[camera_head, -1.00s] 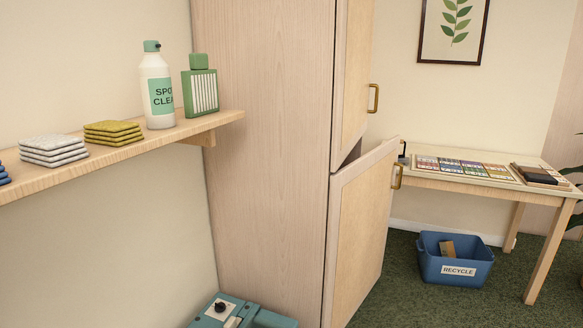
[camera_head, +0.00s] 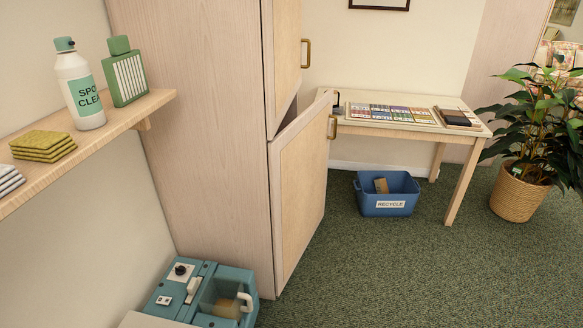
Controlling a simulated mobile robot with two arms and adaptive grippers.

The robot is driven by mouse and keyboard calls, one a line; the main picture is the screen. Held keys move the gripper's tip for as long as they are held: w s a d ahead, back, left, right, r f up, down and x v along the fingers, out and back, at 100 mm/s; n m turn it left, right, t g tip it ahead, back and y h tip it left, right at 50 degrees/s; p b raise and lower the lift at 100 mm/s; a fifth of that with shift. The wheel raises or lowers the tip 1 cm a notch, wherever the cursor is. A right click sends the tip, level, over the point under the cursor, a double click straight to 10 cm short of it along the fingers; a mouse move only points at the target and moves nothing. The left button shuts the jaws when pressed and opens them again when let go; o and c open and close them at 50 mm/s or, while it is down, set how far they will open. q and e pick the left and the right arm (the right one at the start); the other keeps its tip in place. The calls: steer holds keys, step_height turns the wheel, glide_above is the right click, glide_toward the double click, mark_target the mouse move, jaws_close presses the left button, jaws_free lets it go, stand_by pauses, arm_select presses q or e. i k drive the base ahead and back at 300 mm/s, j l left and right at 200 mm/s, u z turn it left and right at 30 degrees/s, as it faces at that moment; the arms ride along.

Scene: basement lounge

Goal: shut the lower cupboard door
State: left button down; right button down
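The lower cupboard door (camera_head: 300,190) is a pale wood panel on the tall cupboard (camera_head: 195,130). It stands partly open, its top edge swung out and a dark gap showing behind it. Its brass handle (camera_head: 333,127) is near the upper right corner of the door. The upper cupboard door (camera_head: 284,60) is above it, with its own brass handle (camera_head: 306,53), and looks shut or nearly so. Neither of my grippers is in view.
A teal machine (camera_head: 200,290) sits on the floor at the cupboard's near side. A wall shelf (camera_head: 95,145) with bottles and cloths juts out at left. A table (camera_head: 400,128), a blue recycle bin (camera_head: 388,193) and a potted plant (camera_head: 520,190) stand beyond. Green carpet (camera_head: 400,270) is clear at right.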

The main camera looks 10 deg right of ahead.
mark_target(298, 155)
steer(key=i+l, duration=0.75)
steer(key=i+l+z, duration=0.1)
steer(key=i+l, duration=0.65)
steer(key=i, duration=0.2)
